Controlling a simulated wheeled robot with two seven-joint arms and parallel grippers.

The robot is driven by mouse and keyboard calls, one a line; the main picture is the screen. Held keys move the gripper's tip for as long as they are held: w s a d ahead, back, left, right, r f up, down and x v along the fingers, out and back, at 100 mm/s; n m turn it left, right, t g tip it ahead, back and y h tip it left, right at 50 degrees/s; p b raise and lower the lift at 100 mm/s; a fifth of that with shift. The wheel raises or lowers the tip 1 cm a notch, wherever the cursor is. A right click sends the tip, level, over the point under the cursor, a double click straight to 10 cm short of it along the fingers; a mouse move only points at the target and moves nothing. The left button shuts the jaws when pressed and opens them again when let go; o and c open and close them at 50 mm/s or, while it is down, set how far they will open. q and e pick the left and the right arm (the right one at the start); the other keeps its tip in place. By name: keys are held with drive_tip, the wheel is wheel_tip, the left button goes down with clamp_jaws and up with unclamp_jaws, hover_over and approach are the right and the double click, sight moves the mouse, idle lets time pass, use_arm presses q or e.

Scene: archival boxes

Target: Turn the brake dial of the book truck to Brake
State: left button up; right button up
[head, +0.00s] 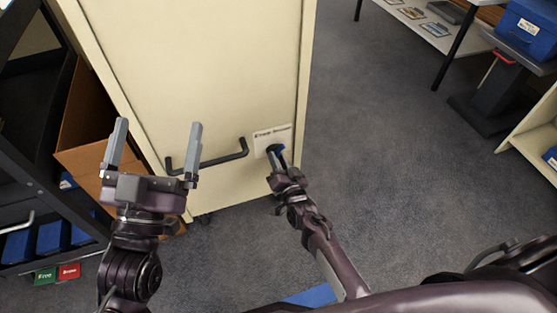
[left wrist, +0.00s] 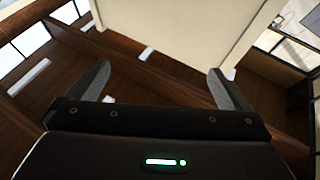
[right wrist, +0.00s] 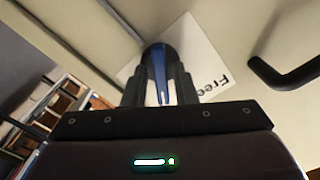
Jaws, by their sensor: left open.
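The brake dial (right wrist: 158,58) is a dark round knob with a blue stripe on the cream end panel (head: 215,70) of the book truck. In the right wrist view the stripe runs roughly along my fingers. My left gripper (head: 154,150) is open and empty, left of the panel's black handle.
The black bar handle (head: 215,161) sticks out left of the dial. A dark shelf unit with blue boxes (head: 53,238) and a cardboard box (head: 85,125) stand at the left. Green (head: 45,275) and red (head: 69,271) tags show low left. Carpet (head: 400,160) at the right is clear.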

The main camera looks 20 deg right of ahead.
drive_tip(key=shift+o, duration=0.7)
drive_tip(key=shift+s, duration=0.1)
use_arm(q)
wheel_tip(320, 180, down, 18)
drive_tip(key=s+g+y+p, duration=0.2)
drive_tip(key=g+y, duration=0.1)
drive_tip(key=g, duration=0.6)
drive_tip(key=shift+d+y, duration=0.3)
drive_tip(key=shift+d, duration=0.05)
use_arm(e)
drive_tip(key=s, duration=0.7)
drive_tip(key=shift+s, duration=0.3)
drive_tip(key=shift+d, duration=0.15)
